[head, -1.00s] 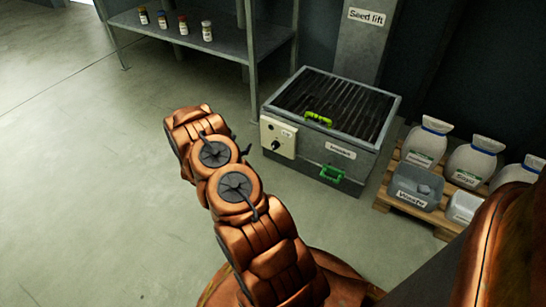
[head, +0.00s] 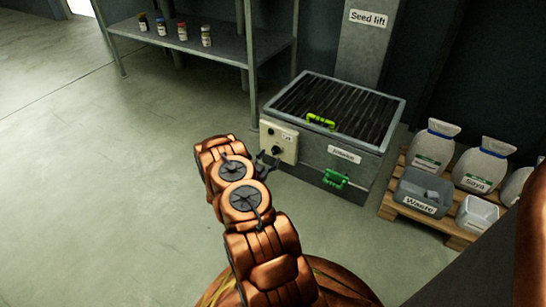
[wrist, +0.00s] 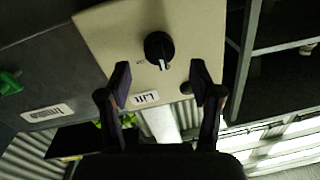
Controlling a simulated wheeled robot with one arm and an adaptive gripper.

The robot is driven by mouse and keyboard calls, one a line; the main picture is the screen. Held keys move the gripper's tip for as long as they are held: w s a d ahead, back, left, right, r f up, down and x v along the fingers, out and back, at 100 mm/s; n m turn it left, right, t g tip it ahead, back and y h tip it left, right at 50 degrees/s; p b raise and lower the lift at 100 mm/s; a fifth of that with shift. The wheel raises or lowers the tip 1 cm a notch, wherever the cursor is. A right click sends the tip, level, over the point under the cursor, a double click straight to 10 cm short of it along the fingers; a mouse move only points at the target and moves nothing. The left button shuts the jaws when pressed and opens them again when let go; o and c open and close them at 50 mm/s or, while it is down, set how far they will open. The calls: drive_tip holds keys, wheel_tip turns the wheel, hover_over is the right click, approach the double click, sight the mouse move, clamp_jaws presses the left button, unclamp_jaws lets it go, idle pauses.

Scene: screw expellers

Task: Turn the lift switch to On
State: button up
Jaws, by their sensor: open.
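The lift switch is a black rotary knob (head: 276,151) on a cream control box (head: 289,143) at the left front of the grey seed lift bin. In the wrist view the knob (wrist: 158,46) has a white pointer mark, and the label "Lift" (wrist: 144,98) sits by it. The pointer runs toward the label side; the small marks beside the knob are too small to read surely. My gripper (wrist: 160,84) is open, its two fingers apart on either side in the picture, short of the knob and not visibly touching it. In the head view my gripper (head: 265,163) is close in front of the box.
The seed lift bin has a dark grate (head: 335,105) with a lime green handle (head: 320,120), and a green handle (head: 335,180) on its front. A shelf (head: 190,43) with several small jars stands behind left. A pallet (head: 428,222) with sacks and bins stands right.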

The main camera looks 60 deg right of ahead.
sight(274, 153)
drive_tip(key=shift+w+d+f+b, duration=0.15)
drive_tip(key=shift+d+b, duration=0.45)
drive_tip(key=shift+d, duration=1)
drive_tip(key=shift+c, duration=0.3)
drive_tip(key=c, duration=1.1)
